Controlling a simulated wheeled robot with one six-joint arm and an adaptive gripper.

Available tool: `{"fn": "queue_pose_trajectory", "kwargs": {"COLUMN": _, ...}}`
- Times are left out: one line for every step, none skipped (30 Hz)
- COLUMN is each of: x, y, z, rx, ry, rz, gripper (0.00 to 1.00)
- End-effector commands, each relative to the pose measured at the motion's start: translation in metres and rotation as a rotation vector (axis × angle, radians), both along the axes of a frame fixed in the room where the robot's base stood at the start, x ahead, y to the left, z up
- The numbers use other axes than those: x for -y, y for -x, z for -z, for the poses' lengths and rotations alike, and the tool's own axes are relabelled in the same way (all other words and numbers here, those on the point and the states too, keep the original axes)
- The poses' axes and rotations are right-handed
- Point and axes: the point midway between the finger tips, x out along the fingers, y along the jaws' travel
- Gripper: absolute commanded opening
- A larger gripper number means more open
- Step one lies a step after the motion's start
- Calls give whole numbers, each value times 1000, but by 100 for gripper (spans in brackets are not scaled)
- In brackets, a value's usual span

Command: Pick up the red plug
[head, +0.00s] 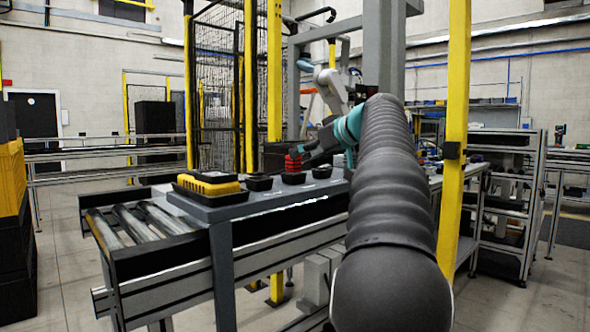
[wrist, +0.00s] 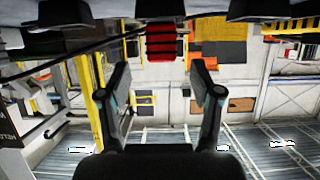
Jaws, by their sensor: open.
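The red plug (head: 293,162) stands upright near the far edge of a grey pallet (head: 262,203) in the head view. In the wrist view the red plug (wrist: 167,40) shows at top centre, ahead of the fingertips and near the middle of the gap between them. My gripper (head: 309,152) is at the plug's height or a little above, close beside it in the head view. In the wrist view my gripper (wrist: 161,80) has its two dark fingers spread wide, with nothing between them. The plug is apart from both fingers there.
A yellow and black case (head: 208,184) lies on the left of the pallet. Several dark cup-like fixtures (head: 259,183) stand along it. The pallet rests on a roller conveyor (head: 140,222). A yellow post (head: 456,140) stands right of my arm.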

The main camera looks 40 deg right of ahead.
Motion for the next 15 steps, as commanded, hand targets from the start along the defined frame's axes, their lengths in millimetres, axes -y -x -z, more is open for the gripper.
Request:
{"fn": "queue_pose_trajectory", "kwargs": {"x": 0, "y": -1, "z": 1, "rx": 0, "ry": 0, "rz": 0, "gripper": 65}}
{"fn": "queue_pose_trajectory", "kwargs": {"x": 0, "y": -2, "z": 1, "rx": 0, "ry": -1, "rz": 0, "gripper": 65}}
{"fn": "queue_pose_trajectory", "kwargs": {"x": 0, "y": -4, "z": 2, "rx": -1, "ry": -1, "rz": 0, "gripper": 65}}
{"fn": "queue_pose_trajectory", "kwargs": {"x": -1, "y": -5, "z": 3, "rx": -1, "ry": -1, "rz": 0, "gripper": 65}}
{"fn": "queue_pose_trajectory", "kwargs": {"x": -1, "y": -8, "z": 4, "rx": -1, "ry": -1, "rz": -1, "gripper": 65}}
{"fn": "queue_pose_trajectory", "kwargs": {"x": -1, "y": -11, "z": 5, "rx": -1, "ry": -2, "rz": 1, "gripper": 65}}
{"fn": "queue_pose_trajectory", "kwargs": {"x": -2, "y": -14, "z": 7, "rx": -1, "ry": -2, "rz": 1, "gripper": 65}}
{"fn": "queue_pose_trajectory", "kwargs": {"x": -3, "y": -18, "z": 8, "rx": -1, "ry": -2, "rz": 0, "gripper": 65}}
{"fn": "queue_pose_trajectory", "kwargs": {"x": -4, "y": -24, "z": 11, "rx": -1, "ry": -3, "rz": -1, "gripper": 65}}
{"fn": "queue_pose_trajectory", "kwargs": {"x": -4, "y": -28, "z": 13, "rx": -1, "ry": -3, "rz": -1, "gripper": 65}}
{"fn": "queue_pose_trajectory", "kwargs": {"x": -4, "y": -32, "z": 14, "rx": -1, "ry": -3, "rz": 0, "gripper": 65}}
{"fn": "queue_pose_trajectory", "kwargs": {"x": -5, "y": -37, "z": 17, "rx": -2, "ry": -3, "rz": 0, "gripper": 65}}
{"fn": "queue_pose_trajectory", "kwargs": {"x": -5, "y": -40, "z": 18, "rx": -2, "ry": -3, "rz": 0, "gripper": 65}}
{"fn": "queue_pose_trajectory", "kwargs": {"x": -5, "y": -43, "z": 19, "rx": -1, "ry": -2, "rz": 1, "gripper": 65}}
{"fn": "queue_pose_trajectory", "kwargs": {"x": -5, "y": -46, "z": 20, "rx": -1, "ry": -1, "rz": 3, "gripper": 65}}
